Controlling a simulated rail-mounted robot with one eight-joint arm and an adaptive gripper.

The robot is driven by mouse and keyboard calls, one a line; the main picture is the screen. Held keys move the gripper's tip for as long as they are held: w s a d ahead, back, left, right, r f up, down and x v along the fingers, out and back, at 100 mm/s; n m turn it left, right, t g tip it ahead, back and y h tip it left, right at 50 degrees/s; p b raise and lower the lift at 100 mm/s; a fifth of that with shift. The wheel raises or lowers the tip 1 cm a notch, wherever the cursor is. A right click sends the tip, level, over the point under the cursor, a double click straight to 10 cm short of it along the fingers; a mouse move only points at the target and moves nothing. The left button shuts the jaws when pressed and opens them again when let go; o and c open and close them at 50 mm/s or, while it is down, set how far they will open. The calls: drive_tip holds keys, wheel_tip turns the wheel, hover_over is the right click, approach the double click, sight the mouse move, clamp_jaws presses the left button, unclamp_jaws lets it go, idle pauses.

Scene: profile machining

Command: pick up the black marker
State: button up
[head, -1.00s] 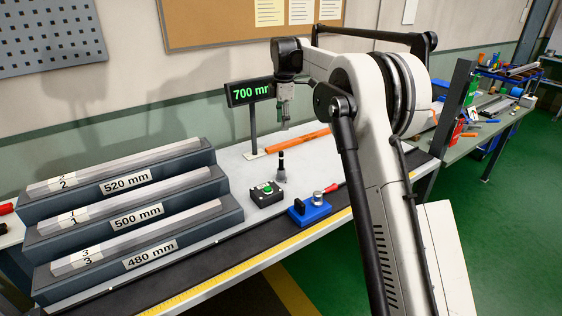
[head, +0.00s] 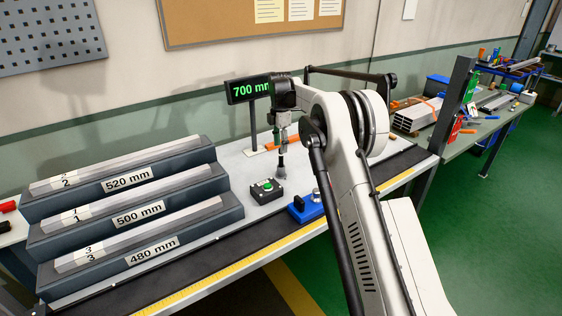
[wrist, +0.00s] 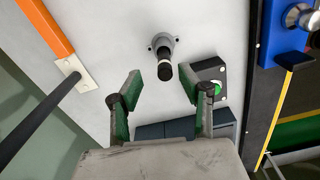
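The black marker (head: 281,162) stands upright in a small grey holder (head: 280,173) on the bench, left of my arm. In the wrist view the marker (wrist: 164,60) is seen from above, its dark end towards the camera and the round holder (wrist: 155,41) behind it. My gripper (head: 284,143) hangs just above the marker, pointing down. In the wrist view my gripper (wrist: 160,82) is open, with its green-padded fingers apart. The marker's near end lies in line with the gap between the fingertips, and the gap is empty.
A black box with a green button (head: 267,190) stands close beside the holder, near one finger in the wrist view. A blue fixture (head: 306,209) is to the right. The display post (head: 253,128) and an orange bar (head: 280,142) are behind. Stepped racks of profiles (head: 135,214) fill the left.

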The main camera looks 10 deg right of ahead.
sight(281, 157)
drive_tip(key=shift+s+f+p, duration=0.15)
drive_tip(key=shift+f+p, duration=0.05)
drive_tip(key=shift+f, duration=1.2)
drive_tip(key=shift+s+f+p, duration=0.15)
drive_tip(key=shift+f, duration=1.25)
drive_tip(key=shift+c, duration=0.4)
clamp_jaws()
